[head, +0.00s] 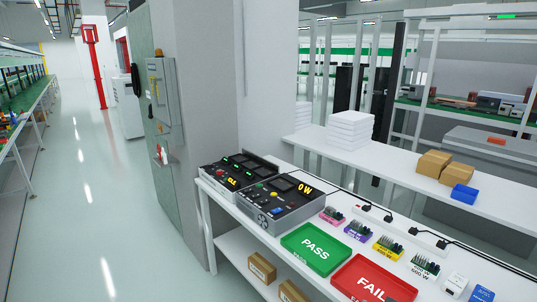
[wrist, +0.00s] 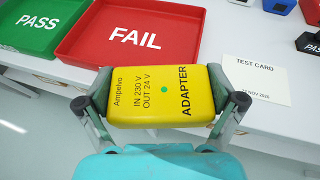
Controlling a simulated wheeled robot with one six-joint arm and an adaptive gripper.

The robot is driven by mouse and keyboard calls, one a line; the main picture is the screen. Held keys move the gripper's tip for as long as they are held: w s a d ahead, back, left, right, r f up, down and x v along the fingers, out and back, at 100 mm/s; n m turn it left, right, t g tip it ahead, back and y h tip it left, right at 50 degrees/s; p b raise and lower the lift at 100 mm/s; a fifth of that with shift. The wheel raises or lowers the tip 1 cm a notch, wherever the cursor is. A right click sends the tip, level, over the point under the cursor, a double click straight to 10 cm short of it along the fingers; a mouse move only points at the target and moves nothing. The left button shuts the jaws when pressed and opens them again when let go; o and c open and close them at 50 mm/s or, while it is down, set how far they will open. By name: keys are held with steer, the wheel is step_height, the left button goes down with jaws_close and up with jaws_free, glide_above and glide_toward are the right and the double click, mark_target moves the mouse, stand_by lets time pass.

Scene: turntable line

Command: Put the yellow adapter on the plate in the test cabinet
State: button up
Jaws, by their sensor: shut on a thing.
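The yellow adapter (wrist: 150,112), a rounded block printed "ADAPTER, IN 230 V, OUT 24 V", is in the wrist view. My gripper (wrist: 160,95) is shut on it, one finger on each short end. It is held in front of the red FAIL tray (wrist: 95,42), near the white table's edge. Neither gripper nor adapter shows in the head view. There, two grey test units with dials and displays stand on the bench, a left one (head: 232,180) and a right one reading "0 W" (head: 284,207). I cannot make out a plate or an open cabinet.
The green PASS tray (head: 318,249) and the red FAIL tray (head: 372,282) lie in front of the units. Several coloured connector blocks and black cables lie to the right. A test card (wrist: 255,80) lies on the table. Floor at left is clear.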

steer(key=a+f+n+t+y, duration=0.1)
steer(key=a+f+n+y, duration=0.2)
steer(key=a, duration=1)
step_height(320, 180, down, 3)
steer(key=shift+w+a+r+n+t+y, duration=0.1)
steer(key=shift+w+a+n+t+y, duration=0.1)
steer(key=shift+w+n+t+y, duration=0.15)
steer(key=shift+s, duration=0.1)
